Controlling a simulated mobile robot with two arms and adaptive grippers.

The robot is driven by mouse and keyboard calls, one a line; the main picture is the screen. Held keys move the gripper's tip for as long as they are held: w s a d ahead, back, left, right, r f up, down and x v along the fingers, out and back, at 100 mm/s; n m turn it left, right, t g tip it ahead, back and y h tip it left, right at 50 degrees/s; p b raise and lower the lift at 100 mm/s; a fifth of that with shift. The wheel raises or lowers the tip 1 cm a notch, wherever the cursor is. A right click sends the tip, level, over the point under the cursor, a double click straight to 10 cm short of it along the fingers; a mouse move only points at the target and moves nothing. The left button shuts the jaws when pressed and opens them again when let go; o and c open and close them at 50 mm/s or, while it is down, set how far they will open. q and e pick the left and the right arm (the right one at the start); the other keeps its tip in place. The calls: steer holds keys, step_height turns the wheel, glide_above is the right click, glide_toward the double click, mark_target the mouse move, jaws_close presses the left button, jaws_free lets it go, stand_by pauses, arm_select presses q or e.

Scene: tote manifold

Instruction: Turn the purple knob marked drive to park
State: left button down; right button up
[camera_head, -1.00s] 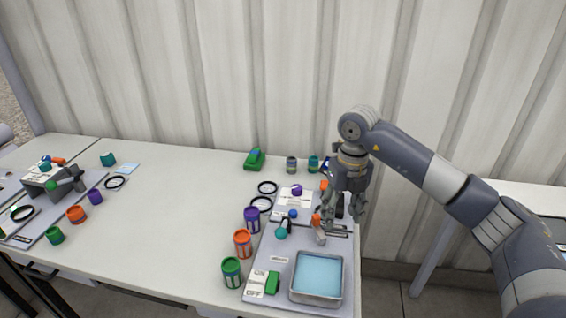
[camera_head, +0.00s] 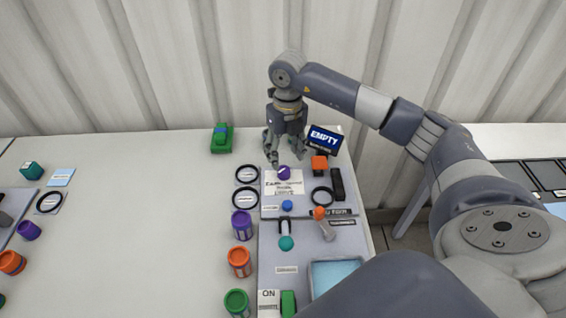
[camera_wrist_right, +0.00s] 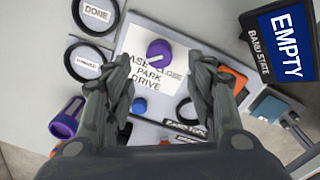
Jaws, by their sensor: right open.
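The purple knob (camera_head: 284,172) sits at the top of a white label card (camera_head: 284,187) on the grey panel. In the right wrist view the knob (camera_wrist_right: 160,53) shows whole, and the card (camera_wrist_right: 146,78) reads PARK and DRIVE below it. A pale mark shows on the knob, but I cannot tell which word it points to. My right gripper (camera_head: 287,159) is open, pointing down above and just behind the knob. In the right wrist view its fingers (camera_wrist_right: 157,70) are spread on either side of the knob, apparently not touching it. My left gripper is out of view.
An EMPTY screen (camera_head: 324,140) and an orange block (camera_head: 319,164) stand right of the knob. Two black rings (camera_head: 247,175) lie to its left. Purple, orange and green cans (camera_head: 239,262) line the panel's left edge. The table's left middle is clear.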

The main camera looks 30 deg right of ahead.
mark_target(284, 169)
steer(key=f, duration=0.4)
steer(key=shift+w+f+p, duration=0.2)
steer(key=shift+f+p, duration=0.05)
steer(key=shift+p, duration=0.05)
steer(key=shift+f, duration=0.6)
steer(key=shift+c, duration=1.4)
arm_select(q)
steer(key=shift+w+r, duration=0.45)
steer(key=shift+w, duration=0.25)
arm_select(e)
steer(key=c, duration=0.8)
